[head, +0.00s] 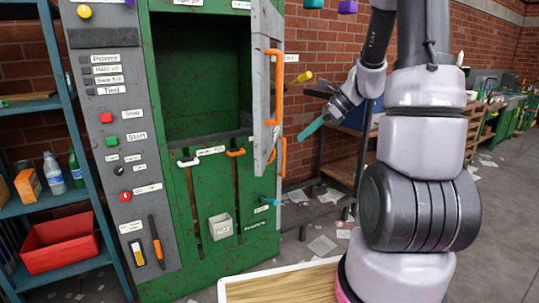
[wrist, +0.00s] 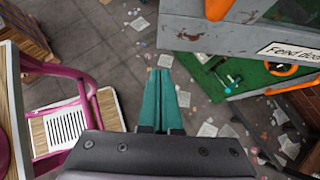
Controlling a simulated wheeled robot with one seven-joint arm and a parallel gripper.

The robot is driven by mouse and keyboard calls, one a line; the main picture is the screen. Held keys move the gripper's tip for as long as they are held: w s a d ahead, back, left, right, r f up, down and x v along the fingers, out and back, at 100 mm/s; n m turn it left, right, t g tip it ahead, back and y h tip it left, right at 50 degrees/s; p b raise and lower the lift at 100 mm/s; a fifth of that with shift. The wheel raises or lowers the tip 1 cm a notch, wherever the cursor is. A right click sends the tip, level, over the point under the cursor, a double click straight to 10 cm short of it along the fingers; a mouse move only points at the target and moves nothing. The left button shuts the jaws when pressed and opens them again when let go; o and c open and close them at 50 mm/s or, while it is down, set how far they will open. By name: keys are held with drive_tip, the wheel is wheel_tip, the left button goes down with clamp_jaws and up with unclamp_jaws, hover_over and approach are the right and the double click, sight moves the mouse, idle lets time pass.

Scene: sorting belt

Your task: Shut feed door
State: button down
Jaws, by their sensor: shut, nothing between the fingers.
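The green machine (head: 215,80) stands with its dark feed opening uncovered. The feed door (head: 262,55), a grey panel, stands swung out at the opening's right side, seen nearly edge-on. It has a long vertical orange handle (head: 279,88). My gripper (head: 302,136) is to the right of the door, its teal fingers together and empty, apart from the door and handle in the picture. In the wrist view the shut fingers (wrist: 166,72) point away over the floor. There the labelled door (wrist: 255,38) is at upper right, with part of an orange handle (wrist: 218,8) at the top edge.
A control panel (head: 120,140) with buttons is on the machine's left. A blue shelf (head: 85,130) with a red bin (head: 62,244) stands further left. Papers litter the floor; a workbench (head: 490,105) stands at far right.

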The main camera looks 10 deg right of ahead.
sight(262, 158)
drive_tip(key=x, duration=0.3)
drive_tip(key=a+r+x, duration=0.1)
drive_tip(key=x, duration=0.7)
drive_tip(key=shift+w+a+r, duration=0.15)
drive_tip(key=shift+w+a, duration=0.05)
drive_tip(key=shift+a, duration=0.2)
drive_tip(key=shift+w+a, duration=0.25)
drive_tip(key=shift+a, duration=0.15)
drive_tip(key=shift+a, duration=0.1)
